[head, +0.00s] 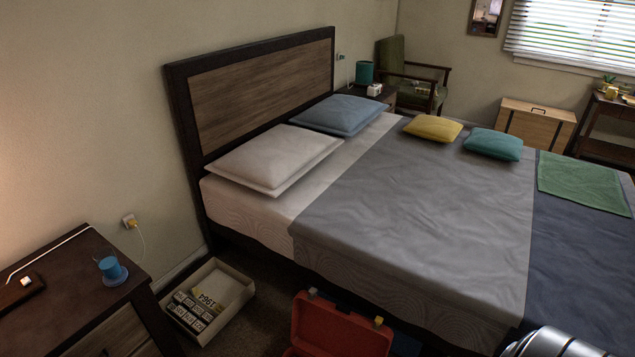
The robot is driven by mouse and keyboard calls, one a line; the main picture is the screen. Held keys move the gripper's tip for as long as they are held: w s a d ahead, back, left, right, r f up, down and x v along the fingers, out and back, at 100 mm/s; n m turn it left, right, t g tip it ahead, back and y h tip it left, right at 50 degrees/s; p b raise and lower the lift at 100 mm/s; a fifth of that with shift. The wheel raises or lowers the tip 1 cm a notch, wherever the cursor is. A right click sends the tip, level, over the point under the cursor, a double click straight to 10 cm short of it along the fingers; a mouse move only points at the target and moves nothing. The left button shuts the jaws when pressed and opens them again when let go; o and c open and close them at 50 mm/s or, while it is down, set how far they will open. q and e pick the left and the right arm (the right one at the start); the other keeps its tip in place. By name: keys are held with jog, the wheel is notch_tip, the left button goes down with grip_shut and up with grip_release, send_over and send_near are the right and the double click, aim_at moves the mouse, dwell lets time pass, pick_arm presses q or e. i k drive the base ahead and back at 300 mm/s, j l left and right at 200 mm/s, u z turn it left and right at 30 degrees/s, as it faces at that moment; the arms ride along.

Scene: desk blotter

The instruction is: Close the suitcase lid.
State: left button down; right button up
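A red-orange case (340,331), which looks like the suitcase, is at the bottom edge of the head view, on the floor beside the bed. Its raised panel, seemingly the open lid, stands up with small yellowish fittings at its top corners. The lower part of the case is cut off by the picture edge, so its inside is mostly hidden. A shiny metal part at the bottom right seems to be a link of my arm. Neither of my grippers shows.
The bed (420,210) fills the middle, close behind the red case. A cream open box (238,316) with cards sits on the floor to the left. A dark nightstand (65,300) with a blue cup (110,268) stands at the left. Dark floor shows between the box and case.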

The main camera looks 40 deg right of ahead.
aim_at(320, 327)
jog(key=z, duration=1.25)
